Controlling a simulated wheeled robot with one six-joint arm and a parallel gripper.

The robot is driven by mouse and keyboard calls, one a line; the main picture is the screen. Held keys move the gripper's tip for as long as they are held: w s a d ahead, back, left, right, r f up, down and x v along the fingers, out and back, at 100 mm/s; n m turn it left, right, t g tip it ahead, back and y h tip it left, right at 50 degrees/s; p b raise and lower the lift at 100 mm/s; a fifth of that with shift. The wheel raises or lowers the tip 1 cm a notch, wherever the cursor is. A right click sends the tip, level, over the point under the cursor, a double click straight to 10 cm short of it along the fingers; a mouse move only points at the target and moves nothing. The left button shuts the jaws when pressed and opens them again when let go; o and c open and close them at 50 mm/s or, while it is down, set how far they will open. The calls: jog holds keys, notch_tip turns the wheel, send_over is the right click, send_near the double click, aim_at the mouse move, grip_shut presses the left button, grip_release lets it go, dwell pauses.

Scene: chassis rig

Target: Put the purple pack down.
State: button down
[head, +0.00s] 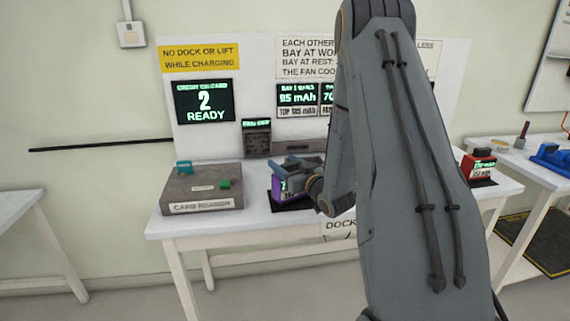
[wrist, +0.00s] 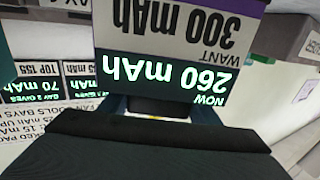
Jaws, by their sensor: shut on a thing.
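The purple pack (head: 276,188) is in my gripper (head: 298,166), above or on a black pad (head: 293,206) on the white bench. I cannot tell whether its underside touches the pad. My gripper is shut on the pack from above, and my wrist and arm hide its right side. In the wrist view the pack (wrist: 170,72) fills the upper middle, its label upside down, reading "WANT 300 mAh" and "NOW 260 mAh".
A grey card reader (head: 202,188) with a green button stands left on the bench (head: 240,225). Behind are a "2 READY" screen (head: 204,101), a fan box (head: 256,138) and bay readouts (head: 297,97). A red pack (head: 477,165) stands at the right. My arm covers the middle right.

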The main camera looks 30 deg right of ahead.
jog(key=shift+f, duration=0.15)
jog(key=c, duration=0.6)
grip_release()
jog(key=shift+c, duration=0.2)
jog(key=s+d+b, duration=0.1)
jog(key=s+b, duration=0.1)
jog(key=s, duration=1)
jog(key=shift+d, duration=0.2)
